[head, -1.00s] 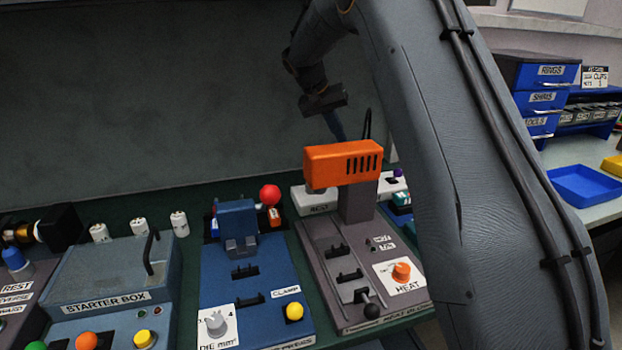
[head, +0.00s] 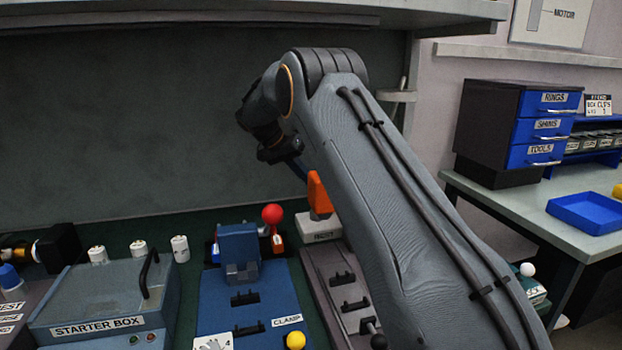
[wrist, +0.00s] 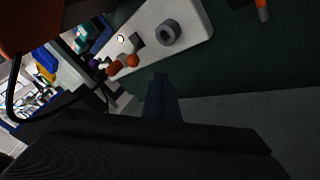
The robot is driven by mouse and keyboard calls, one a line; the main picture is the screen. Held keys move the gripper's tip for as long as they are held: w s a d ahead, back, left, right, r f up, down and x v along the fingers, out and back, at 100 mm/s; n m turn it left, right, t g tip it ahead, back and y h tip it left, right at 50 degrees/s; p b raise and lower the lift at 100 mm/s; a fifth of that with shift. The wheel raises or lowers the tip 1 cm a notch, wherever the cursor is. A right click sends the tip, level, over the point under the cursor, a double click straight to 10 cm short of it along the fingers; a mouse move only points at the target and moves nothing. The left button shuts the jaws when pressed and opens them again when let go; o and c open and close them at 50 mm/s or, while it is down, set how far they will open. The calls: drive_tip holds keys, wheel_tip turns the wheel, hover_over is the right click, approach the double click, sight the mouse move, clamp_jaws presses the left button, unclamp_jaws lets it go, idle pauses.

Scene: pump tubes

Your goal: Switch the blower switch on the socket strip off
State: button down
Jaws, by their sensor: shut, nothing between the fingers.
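A pale plate (wrist: 190,15) lies at the top of the wrist view, with a grey ring (wrist: 168,33), a dark square opening and a small bright round spot (wrist: 120,38). It may be the socket strip, but I cannot read a label on it. I cannot make out the blower switch or its position. My gripper (wrist: 162,80) is shut and empty, over the dark green surface below the plate in the wrist view. In the head view my gripper (head: 297,170) is partly hidden by my arm, near the back wall above the bench.
An orange heater head (head: 318,193) stands close beside my arm, mostly hidden. A shelf (head: 440,12) overhangs above.

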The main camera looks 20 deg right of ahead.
drive_tip(key=p+x, duration=0.1)
drive_tip(key=x, duration=0.6)
drive_tip(key=shift+s, duration=0.1)
drive_tip(key=shift+s+d+p, duration=0.55)
drive_tip(key=shift+d, duration=0.3)
drive_tip(key=shift+s+d+p, duration=0.5)
drive_tip(key=shift+d, duration=0.35)
drive_tip(key=shift+s+d+r, duration=0.1)
drive_tip(key=shift+d, duration=0.05)
